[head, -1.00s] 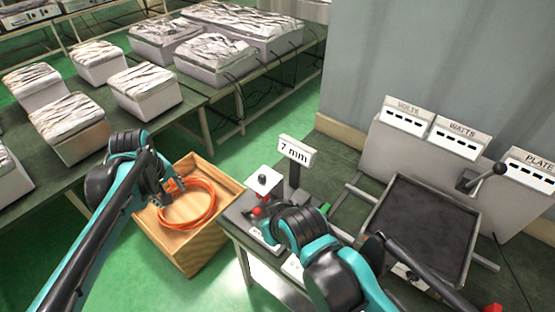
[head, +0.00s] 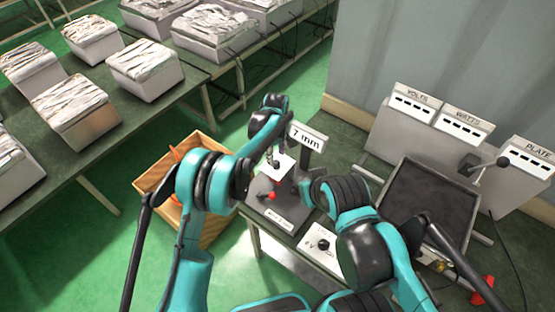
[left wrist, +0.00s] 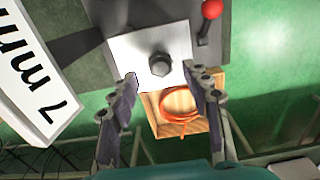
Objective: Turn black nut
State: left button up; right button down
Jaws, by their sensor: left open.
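The black nut (left wrist: 160,64) sits on top of a white block (left wrist: 132,52) in the left wrist view. In the head view the white block (head: 286,168) shows beside the "7 mm" sign (head: 307,137), and the nut is mostly hidden by my gripper. My left gripper (head: 272,163) is above the block. In the left wrist view its two fingers (left wrist: 160,80) are open, with a wide gap, and the nut appears between and just beyond the tips. I cannot tell contact, but nothing is held. My right arm is folded at the right and its gripper is not seen.
A red-knobbed lever (left wrist: 211,10) stands beside the block. The sign (left wrist: 33,78) is close to the left finger. A wooden crate (head: 150,184) with an orange coil (left wrist: 180,104) is on the floor. A dark tray (head: 425,205) lies at the right.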

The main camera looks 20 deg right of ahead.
aim_at(276, 163)
pick_arm(q)
jog(key=shift+a+f, duration=0.1)
jog(key=shift+f, duration=1.85)
grip_shut()
